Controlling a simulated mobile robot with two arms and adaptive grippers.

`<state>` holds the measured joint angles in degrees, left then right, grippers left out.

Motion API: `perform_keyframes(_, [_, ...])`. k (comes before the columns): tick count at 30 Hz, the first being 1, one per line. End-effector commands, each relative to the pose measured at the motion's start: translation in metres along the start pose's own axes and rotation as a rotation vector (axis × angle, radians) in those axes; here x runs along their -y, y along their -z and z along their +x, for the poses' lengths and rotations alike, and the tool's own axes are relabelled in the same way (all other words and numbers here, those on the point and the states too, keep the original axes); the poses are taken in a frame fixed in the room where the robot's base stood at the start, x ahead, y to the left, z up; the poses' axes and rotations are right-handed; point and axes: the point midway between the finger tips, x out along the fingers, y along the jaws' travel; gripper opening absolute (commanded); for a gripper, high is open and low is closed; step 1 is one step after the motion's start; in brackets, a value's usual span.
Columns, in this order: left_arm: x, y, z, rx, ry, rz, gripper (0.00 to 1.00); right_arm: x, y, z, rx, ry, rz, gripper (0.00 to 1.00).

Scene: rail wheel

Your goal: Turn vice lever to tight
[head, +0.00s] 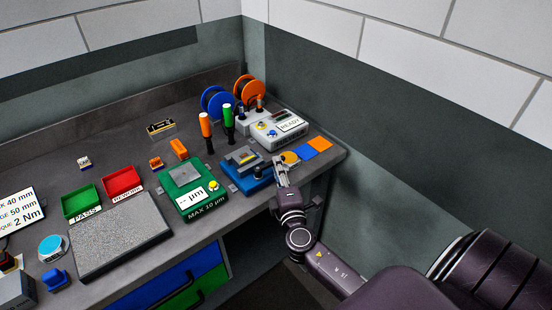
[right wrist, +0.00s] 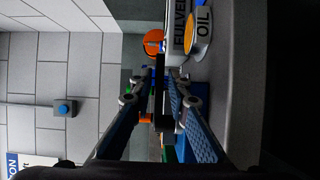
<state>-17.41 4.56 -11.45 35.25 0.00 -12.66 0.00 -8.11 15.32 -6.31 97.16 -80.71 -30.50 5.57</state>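The blue vice (head: 259,182) with a grey top sits near the front edge of the bench, right of the green gauge block. My right gripper (head: 281,172) is at the vice's right side, its fingers reaching in from the front right. In the right wrist view my right gripper (right wrist: 160,96) has its two fingers apart. A dark narrow bar (right wrist: 158,75), which may be the vice lever, shows in the gap between them. I cannot tell whether either finger touches it. The lever's full shape and angle are hidden by the gripper in the head view. My left gripper is out of view.
The green gauge block (head: 193,190) stands left of the vice, and the grey READY device (head: 273,128) stands behind it. Orange (head: 206,128) and green (head: 228,120) handled tools stand upright close by.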

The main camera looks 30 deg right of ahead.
Motion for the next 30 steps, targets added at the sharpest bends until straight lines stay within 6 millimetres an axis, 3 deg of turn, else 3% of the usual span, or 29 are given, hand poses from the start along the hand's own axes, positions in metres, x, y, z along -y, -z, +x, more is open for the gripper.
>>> perform_keyframes(3, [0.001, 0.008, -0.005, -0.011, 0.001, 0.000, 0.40, -0.002, 0.000, 0.015, -0.001, 0.000, -0.002, 0.16])
perform_keyframes(9, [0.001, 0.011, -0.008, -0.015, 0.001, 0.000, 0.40, 0.000, 0.000, 0.028, 0.000, 0.000, 0.000, 0.16])
perform_keyframes(17, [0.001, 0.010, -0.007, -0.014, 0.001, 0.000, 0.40, 0.000, 0.000, 0.029, 0.000, 0.001, 0.001, 0.16])
perform_keyframes(22, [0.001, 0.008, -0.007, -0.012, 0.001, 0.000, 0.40, 0.001, 0.000, 0.029, 0.000, 0.001, 0.001, 0.01])
perform_keyframes(30, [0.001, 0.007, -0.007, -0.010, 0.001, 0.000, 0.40, 0.001, 0.000, 0.029, 0.000, 0.001, 0.001, 0.00])
